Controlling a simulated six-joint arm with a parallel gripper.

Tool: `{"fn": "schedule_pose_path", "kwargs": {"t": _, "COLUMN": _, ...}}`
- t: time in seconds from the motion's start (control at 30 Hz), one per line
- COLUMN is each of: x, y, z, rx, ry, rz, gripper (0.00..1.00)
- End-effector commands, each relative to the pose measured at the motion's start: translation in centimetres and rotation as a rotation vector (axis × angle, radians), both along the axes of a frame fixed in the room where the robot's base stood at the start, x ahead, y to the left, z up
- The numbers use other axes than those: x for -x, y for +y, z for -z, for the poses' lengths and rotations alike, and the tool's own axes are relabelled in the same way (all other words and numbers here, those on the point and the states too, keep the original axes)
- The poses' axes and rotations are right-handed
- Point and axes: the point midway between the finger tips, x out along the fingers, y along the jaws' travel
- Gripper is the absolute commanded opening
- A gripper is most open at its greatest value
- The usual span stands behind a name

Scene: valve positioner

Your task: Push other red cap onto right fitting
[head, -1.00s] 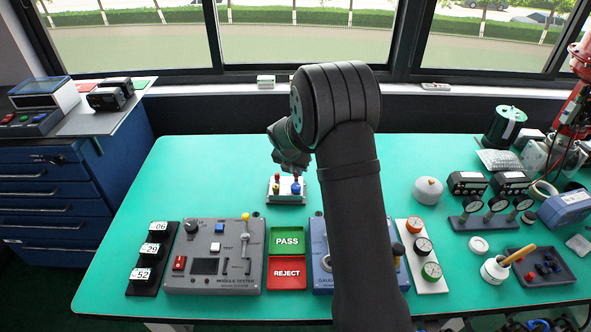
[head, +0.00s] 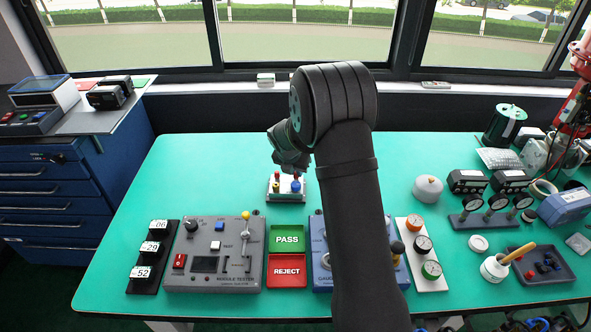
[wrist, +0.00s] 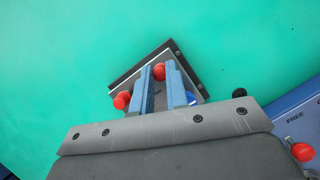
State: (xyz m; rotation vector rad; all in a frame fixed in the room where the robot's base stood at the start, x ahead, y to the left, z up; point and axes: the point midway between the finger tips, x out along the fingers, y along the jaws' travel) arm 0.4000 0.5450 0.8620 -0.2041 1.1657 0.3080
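The small positioner block (head: 287,198) stands on the green table in front of my arm. It also shows in the wrist view (wrist: 189,68), between and beyond my fingers. One red cap (wrist: 122,100) sits on its left side, outside my left finger. The other red cap (wrist: 158,72) is between my blue fingertips, at the block's right fitting in the head view. My gripper (wrist: 159,76) appears shut on this cap. A blue part (wrist: 191,98) shows beside my right finger, partly hidden. The fitting under the held cap is hidden, so I cannot tell how fully it is seated.
A grey module tester (head: 213,277) with a yellow-knobbed lever, green PASS (head: 287,239) and red REJECT (head: 287,272) pads, and a blue gauge unit (head: 320,240) stand nearer me. The table left of the block is clear.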

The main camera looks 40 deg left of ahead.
Motion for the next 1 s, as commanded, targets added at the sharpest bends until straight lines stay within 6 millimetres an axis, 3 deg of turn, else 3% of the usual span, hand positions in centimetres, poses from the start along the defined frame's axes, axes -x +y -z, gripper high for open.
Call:
{"fn": "schedule_pose_path", "kwargs": {"t": 0.03, "x": 0.0, "y": 0.0, "z": 0.0, "rx": 0.000, "ry": 0.000, "rz": 0.000, "gripper": 0.22}}
{"fn": "schedule_pose_path", "kwargs": {"t": 0.13, "x": 0.0, "y": 0.0, "z": 0.0, "rx": 0.000, "ry": 0.000, "rz": 0.000, "gripper": 0.39}}
{"fn": "schedule_pose_path", "kwargs": {"t": 0.57, "x": 0.4, "y": -0.1, "z": -1.0, "rx": 0.000, "ry": 0.000, "rz": 0.000, "gripper": 0.39}}
{"fn": "schedule_pose_path", "kwargs": {"t": 1.0, "x": 3.7, "y": -1.3, "z": -9.5, "rx": -0.003, "ry": -0.001, "rz": -0.001, "gripper": 0.39}}
